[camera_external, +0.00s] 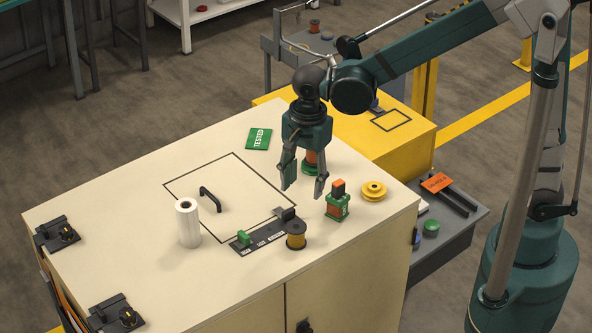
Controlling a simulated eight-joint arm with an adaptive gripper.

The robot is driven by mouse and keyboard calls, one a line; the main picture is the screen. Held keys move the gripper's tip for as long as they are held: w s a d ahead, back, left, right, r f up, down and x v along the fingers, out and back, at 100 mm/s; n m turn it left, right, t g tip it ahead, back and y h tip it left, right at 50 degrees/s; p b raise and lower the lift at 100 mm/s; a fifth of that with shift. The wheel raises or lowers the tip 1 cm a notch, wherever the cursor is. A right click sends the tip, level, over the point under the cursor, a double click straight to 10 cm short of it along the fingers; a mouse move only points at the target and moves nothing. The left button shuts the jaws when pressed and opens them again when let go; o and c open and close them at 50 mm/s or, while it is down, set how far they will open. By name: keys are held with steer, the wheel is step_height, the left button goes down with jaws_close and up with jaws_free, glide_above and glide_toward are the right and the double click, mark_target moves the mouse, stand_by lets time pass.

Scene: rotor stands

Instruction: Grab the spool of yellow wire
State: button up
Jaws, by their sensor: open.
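A spool with dark flanges and yellow-brown winding (296,236) stands upright on the cream cabinet top, at the right end of a dark labelled strip. It looks like the spool of yellow wire. My gripper (303,191) points down above the cabinet top, open, with nothing seen between its fingers. In the picture it is above and slightly right of the spool, apart from it. A green and orange-red object (311,160) stands behind the gripper, partly hidden by it. A flat yellow stepped disc (373,191), like a pulley, lies farther right.
A green block with an orange-red top (338,203) stands between spool and disc. A white roll (188,223), a black handle (210,198) and a green TESTED card (259,139) are on the cabinet top (120,210). A yellow box (415,135) adjoins behind. The left top is mostly clear.

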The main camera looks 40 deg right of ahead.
mark_target(296, 226)
steer(key=shift+m, duration=0.5)
steer(key=a+f, duration=0.1)
steer(key=s+a+f, duration=0.1)
steer(key=f, duration=0.1)
steer(key=a+f, duration=0.1)
steer(key=f, duration=0.1)
steer(key=shift+s+a+f+p, duration=0.1)
steer(key=shift+s+f+p, duration=0.1)
steer(key=shift+p, duration=0.2)
steer(key=shift+f, duration=0.3)
steer(key=shift+f, duration=1.3)
steer(key=shift+f, duration=0.15)
steer(key=shift+w+a+f, duration=0.1)
steer(key=shift+w+f, duration=0.05)
steer(key=shift+f, duration=2.3)
steer(key=c, duration=0.9)
